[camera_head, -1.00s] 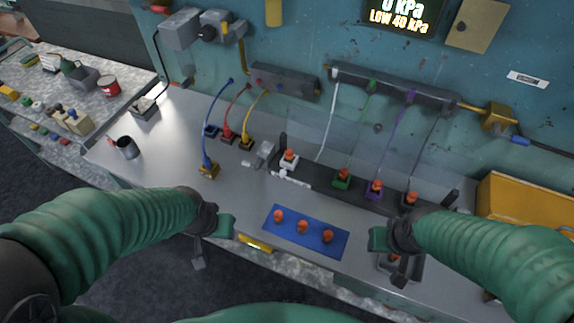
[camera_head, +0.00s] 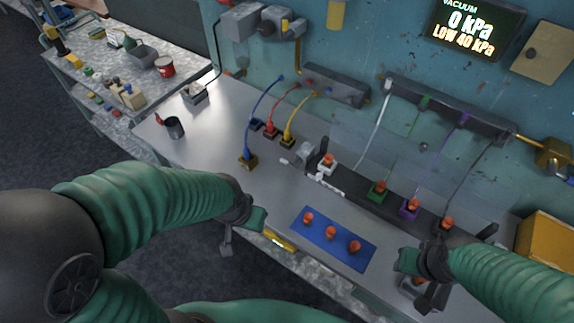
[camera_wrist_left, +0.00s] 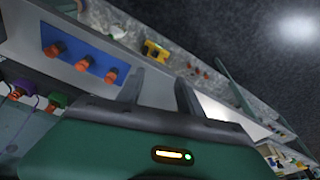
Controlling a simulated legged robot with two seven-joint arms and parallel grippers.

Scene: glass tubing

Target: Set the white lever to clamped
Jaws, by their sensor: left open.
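The white station (camera_head: 327,167) stands at the left end of the dark rail on the steel bench, with an orange knob on top. A white lever-like bar (camera_head: 326,185) lies along its front; its setting is too small to tell. My left gripper (camera_head: 243,233) is over the bench's front edge, left of the blue mat and well short of the white station. It is open and empty, with two dark fingers apart in the left wrist view (camera_wrist_left: 160,92). My right gripper (camera_head: 412,280) is at the bench front, right of the mat; its finger gap is unclear.
The blue mat (camera_head: 312,236) holds three orange-topped pieces. Green (camera_head: 379,188), purple (camera_head: 409,206) and another orange-topped station (camera_head: 447,224) stand along the rail. Blue, red and yellow hoses rise behind left. A dark cup (camera_head: 175,128) stands at far left.

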